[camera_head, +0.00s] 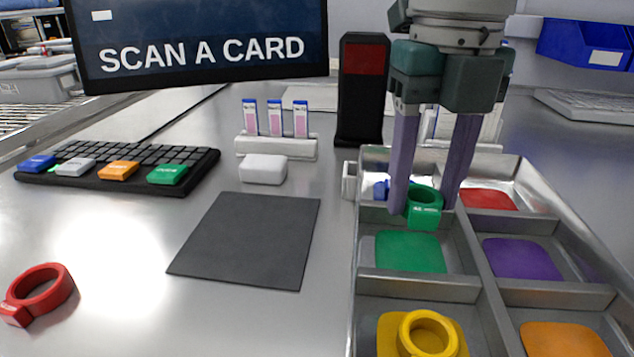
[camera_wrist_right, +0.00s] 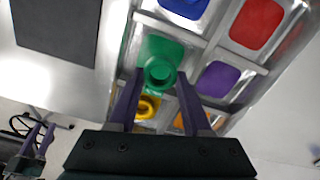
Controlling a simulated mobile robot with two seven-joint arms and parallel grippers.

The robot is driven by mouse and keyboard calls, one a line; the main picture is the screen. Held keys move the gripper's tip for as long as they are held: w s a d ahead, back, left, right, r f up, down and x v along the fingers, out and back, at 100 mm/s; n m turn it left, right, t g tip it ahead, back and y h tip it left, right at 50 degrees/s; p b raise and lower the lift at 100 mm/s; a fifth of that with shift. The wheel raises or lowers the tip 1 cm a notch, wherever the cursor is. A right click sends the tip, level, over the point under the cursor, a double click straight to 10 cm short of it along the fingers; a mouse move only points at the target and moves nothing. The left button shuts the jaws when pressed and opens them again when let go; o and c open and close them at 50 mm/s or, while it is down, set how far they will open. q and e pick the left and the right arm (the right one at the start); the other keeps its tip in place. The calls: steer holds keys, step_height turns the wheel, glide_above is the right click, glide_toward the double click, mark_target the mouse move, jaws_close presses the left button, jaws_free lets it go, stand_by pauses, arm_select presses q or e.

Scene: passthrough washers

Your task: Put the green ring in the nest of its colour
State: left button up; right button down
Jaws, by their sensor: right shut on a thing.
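The green ring (camera_head: 425,207) is held between the purple fingers of my right gripper (camera_head: 428,206), above the metal tray. It also shows in the wrist view (camera_wrist_right: 159,72) between the fingertips of the right gripper (camera_wrist_right: 158,80). The green nest (camera_head: 410,251) is an empty compartment with a green pad, just below and nearer than the ring in the head view. In the wrist view the green pad (camera_wrist_right: 160,50) lies partly behind the ring. My left gripper does not show clearly in the head view.
The tray (camera_head: 483,285) also has blue, red (camera_head: 489,199), purple (camera_head: 522,258), yellow and orange (camera_head: 563,339) nests. A yellow ring (camera_head: 428,334) sits in the yellow nest. A red ring (camera_head: 38,293) lies at the table's left. A dark mat (camera_head: 247,239) lies mid-table.

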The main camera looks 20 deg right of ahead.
mark_target(410, 253)
step_height(410, 253, down, 4)
steer(key=shift+f+b, duration=0.2)
steer(key=shift+b, duration=0.2)
steer(key=shift+f, duration=0.35)
steer(key=shift+f, duration=0.1)
steer(key=shift+c, duration=1.7)
jaws_free()
steer(key=shift+r, duration=0.35)
step_height(410, 253, up, 12)
steer(key=p, duration=0.2)
steer(key=shift+f, duration=0.2)
